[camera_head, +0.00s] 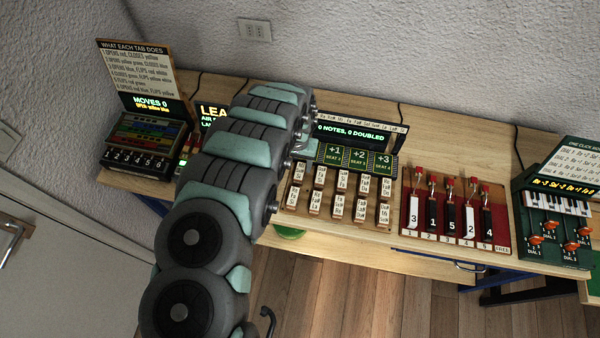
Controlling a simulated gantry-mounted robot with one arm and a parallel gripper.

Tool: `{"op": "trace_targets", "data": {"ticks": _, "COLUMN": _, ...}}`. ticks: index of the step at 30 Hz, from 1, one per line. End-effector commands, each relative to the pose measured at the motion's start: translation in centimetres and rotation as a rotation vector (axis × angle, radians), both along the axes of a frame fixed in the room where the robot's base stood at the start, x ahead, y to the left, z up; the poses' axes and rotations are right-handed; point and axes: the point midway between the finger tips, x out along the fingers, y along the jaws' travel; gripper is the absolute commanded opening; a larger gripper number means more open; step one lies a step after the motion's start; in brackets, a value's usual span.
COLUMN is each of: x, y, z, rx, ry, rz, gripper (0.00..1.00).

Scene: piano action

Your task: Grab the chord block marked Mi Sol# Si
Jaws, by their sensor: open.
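Several cream chord blocks with small dark note names stand in two rows on a wooden rack (300,212) right of my arm. The back row includes a block at its right end (385,187); the front row includes a block near its middle (338,205). The labels are too small to read with certainty, so I cannot tell which block is marked Mi Sol# Si. My arm crosses the picture from the bottom left up to the left side of the rack. My gripper is not distinguishable; the upper part of my arm hides the area left of the rack.
Behind the blocks are a green beat panel (357,158) and a display reading "0 NOTES, 0 DOUBLED" (352,134). A red board with levers (455,232) is to the right, then a green dial unit (555,237). A tabbed unit (135,165) stands at left. Wooden floor lies in front.

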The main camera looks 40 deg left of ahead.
Motion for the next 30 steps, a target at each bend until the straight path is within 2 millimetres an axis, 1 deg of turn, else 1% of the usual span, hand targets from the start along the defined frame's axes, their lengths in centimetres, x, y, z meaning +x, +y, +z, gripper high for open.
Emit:
{"op": "trace_targets", "data": {"ticks": 5, "x": 0.1, "y": -0.3, "z": -1.1, "rx": -0.001, "ry": 0.0, "rz": 0.001, "gripper": 0.55}}
{"op": "trace_targets", "data": {"ticks": 15, "x": 0.4, "y": -0.8, "z": -4.4, "rx": -0.003, "ry": -0.002, "rz": 0.001, "gripper": 0.55}}
{"op": "trace_targets", "data": {"ticks": 21, "x": 0.3, "y": -0.6, "z": -5.1, "rx": 0.001, "ry": -0.001, "rz": 0.001, "gripper": 0.55}}
{"op": "trace_targets", "data": {"ticks": 28, "x": 0.3, "y": -0.6, "z": -5.1, "rx": 0.001, "ry": 0.0, "rz": 0.001, "gripper": 0.55}}
{"op": "trace_targets", "data": {"ticks": 30, "x": 0.3, "y": -0.6, "z": -5.1, "rx": 0.001, "ry": 0.0, "rz": 0.001, "gripper": 0.5}}
